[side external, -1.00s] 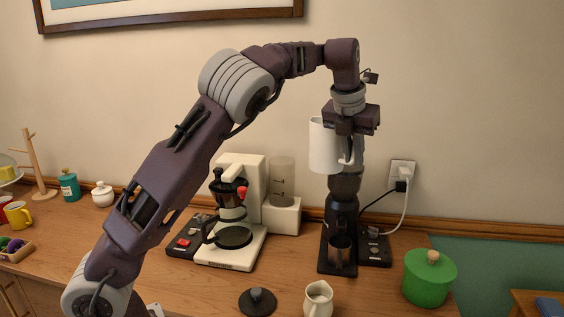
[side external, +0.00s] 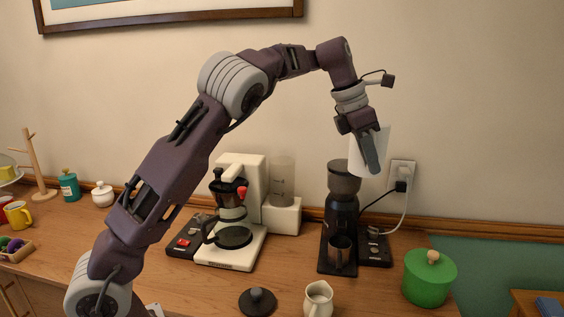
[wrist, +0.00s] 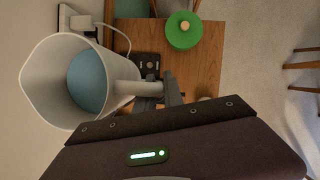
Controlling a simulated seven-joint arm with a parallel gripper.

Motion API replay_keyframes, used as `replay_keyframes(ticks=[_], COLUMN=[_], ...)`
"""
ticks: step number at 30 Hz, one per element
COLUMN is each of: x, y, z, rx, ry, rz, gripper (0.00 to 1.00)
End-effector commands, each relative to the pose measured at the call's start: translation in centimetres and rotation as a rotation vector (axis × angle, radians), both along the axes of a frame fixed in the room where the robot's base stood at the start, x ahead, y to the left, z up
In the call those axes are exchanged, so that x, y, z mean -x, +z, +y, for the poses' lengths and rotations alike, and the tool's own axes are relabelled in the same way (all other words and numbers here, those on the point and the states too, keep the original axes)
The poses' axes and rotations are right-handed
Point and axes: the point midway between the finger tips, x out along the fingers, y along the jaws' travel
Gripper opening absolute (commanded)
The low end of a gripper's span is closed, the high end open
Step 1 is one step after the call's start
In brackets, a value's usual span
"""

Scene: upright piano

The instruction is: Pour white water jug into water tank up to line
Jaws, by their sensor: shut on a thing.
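The white water jug (side external: 383,142) is held in the air by my gripper (side external: 371,158), above and to the right of the black grinder. In the wrist view the jug (wrist: 42,85) shows its open mouth, with blue water inside (wrist: 88,80). My gripper (wrist: 165,90) is shut on the jug's handle (wrist: 128,88). The jug looks slightly tilted in the side view. The clear water tank (side external: 282,182) with dark level marks stands on the white coffee machine (side external: 283,217), left of the jug and lower. I cannot see water in it.
The black grinder (side external: 342,205) stands between the tank and the wall outlet (side external: 402,174). A green pot (side external: 429,280), a small cream jug (side external: 318,300) and a black lid (side external: 258,301) are on the wooden top.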

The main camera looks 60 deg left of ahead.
Motion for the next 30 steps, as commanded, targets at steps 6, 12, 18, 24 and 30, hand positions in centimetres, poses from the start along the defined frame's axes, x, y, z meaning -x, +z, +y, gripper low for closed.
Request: replay_keyframes(ticks=[6, 12, 18, 24, 30], x=[1.7, 4.2, 7.3, 10.0, 11.9], y=[-2.0, -4.6, -6.9, -8.4, -9.2], z=[-0.1, -0.2, -0.1, 0.0, 0.3], rx=[0.004, 0.004, 0.004, 0.002, 0.002], ry=[-0.342, -0.792, -1.327, -1.773, -2.077], rz=[-0.001, 0.001, 0.001, 0.0, -0.001], gripper=[0.0, 0.0, 0.0, 0.0, 0.0])
